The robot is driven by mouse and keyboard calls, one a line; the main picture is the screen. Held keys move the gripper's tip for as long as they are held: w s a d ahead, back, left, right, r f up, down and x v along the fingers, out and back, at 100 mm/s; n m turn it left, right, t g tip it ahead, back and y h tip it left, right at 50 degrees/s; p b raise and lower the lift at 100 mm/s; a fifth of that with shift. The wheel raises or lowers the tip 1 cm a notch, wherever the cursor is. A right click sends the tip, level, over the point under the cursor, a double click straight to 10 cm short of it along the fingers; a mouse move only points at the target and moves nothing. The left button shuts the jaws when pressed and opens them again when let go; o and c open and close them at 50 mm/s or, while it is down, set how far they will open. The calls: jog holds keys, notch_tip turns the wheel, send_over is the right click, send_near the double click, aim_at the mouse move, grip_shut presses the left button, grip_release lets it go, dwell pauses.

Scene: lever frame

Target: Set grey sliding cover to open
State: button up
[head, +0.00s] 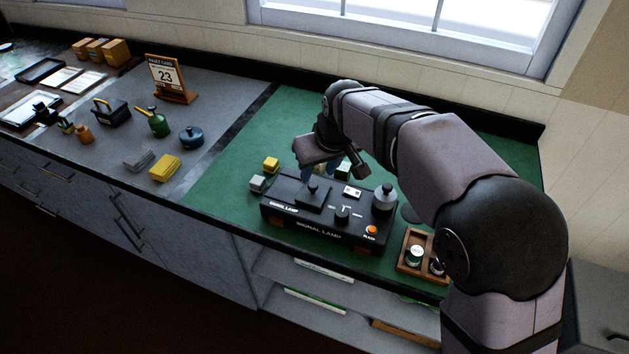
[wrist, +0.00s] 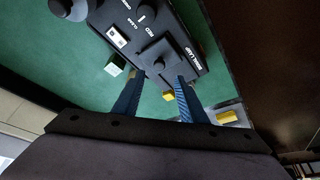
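The black signal lamp box (head: 330,222) sits on the green mat. The sliding cover (head: 309,200), a dark grey plate with an upright knob, lies on the left part of its top. In the wrist view the cover (wrist: 153,51) and its knob (wrist: 159,64) lie just ahead of the fingertips. My gripper (head: 330,172) is behind the box in the head view, its fingers partly hidden. In the wrist view my gripper (wrist: 159,78) has two blue fingers apart, with nothing clearly held between them. I cannot tell whether a finger touches the cover.
The box also carries a white label panel (head: 352,192), a large round knob (head: 384,199) and an orange button (head: 371,230). A yellow block (head: 271,164) and a grey block (head: 257,183) stand left of it. A wooden tray (head: 403,263) stands at right.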

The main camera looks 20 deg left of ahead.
aim_at(313, 185)
jog(key=shift+p+x, duration=1.25)
jog(key=shift+x, duration=2.4)
jog(key=shift+d, duration=0.1)
grip_shut()
